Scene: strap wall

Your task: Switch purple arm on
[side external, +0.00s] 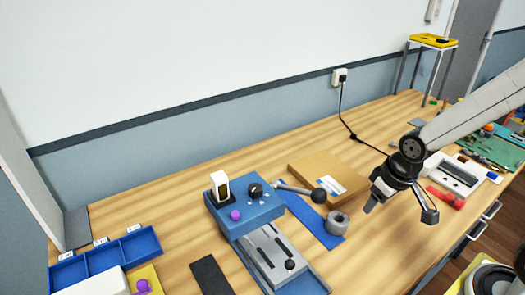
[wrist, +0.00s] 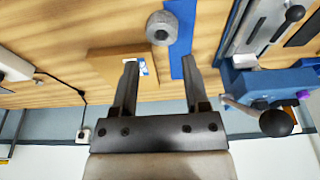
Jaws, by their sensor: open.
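A blue control box (side external: 262,212) stands on the bench in the side view. A small purple knob (side external: 235,215) sits on its top, at the front left. The purple part also shows at the right edge of the wrist view (wrist: 303,94). A grey lever with a black ball end (side external: 318,196) sticks out from the box's right side; the ball also shows in the wrist view (wrist: 277,123). My gripper (side external: 401,212) is open and empty, above the bench to the right of the box, apart from it. Its fingers also show in the wrist view (wrist: 159,66).
A black dial (side external: 256,190) and a white upright block (side external: 220,186) share the box top. A slide (side external: 272,252) with a black knob lies in front. A cardboard box (side external: 320,172), blue strip (side external: 304,217) and grey ring (side external: 338,222) lie between box and gripper. Another purple knob (side external: 142,286) is lower left.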

